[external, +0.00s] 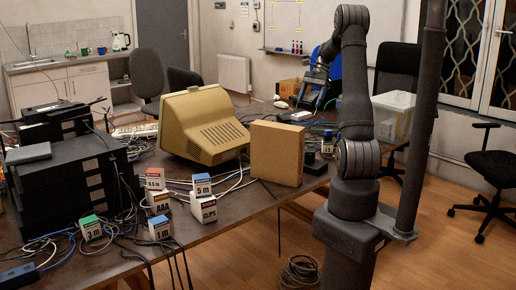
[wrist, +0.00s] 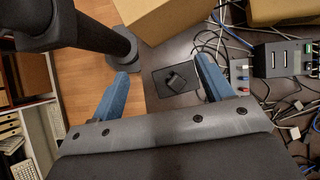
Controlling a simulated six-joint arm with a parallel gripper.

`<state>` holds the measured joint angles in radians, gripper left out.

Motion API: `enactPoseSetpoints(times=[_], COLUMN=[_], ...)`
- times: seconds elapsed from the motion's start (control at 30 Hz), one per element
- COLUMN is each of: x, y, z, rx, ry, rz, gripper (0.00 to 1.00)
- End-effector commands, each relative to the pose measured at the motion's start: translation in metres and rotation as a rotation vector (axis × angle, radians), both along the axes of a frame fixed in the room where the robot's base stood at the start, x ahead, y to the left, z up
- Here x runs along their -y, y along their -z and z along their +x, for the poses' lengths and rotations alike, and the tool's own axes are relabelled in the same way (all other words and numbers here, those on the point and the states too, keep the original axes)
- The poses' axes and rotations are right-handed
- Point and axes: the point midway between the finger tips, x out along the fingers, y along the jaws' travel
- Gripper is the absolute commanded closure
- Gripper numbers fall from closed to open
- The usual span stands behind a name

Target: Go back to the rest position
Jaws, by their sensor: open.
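My gripper (external: 312,95) is raised above the far right part of the table in the external view. In the wrist view my gripper (wrist: 162,68) has its two blue fingers wide apart, with nothing between them. It points down over the table edge. A black square pad (wrist: 164,89) with a small dark object on it lies below, between the fingers in the picture. The gripper touches nothing that I can see.
A cardboard box (external: 276,153) and a beige monitor (external: 203,125) stand on the table (external: 235,203). Black network units (external: 70,170), small labelled boxes (external: 160,228) and loose cables crowd the left. A grey device (wrist: 280,58) with cables lies right in the wrist view.

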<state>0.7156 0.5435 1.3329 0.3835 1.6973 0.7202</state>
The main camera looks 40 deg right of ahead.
Motion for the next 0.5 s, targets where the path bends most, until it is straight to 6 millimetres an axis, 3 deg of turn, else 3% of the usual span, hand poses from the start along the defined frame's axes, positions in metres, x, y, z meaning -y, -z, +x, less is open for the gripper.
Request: enactPoseSetpoints(times=[0.2,0.5], x=[-0.018,-0.025], y=[0.001,0.001], z=[0.018,0.025], rx=[-0.001,0.000], ry=[-0.170,-0.249], rz=[-0.001,0.001], gripper=[0.28,0.28])
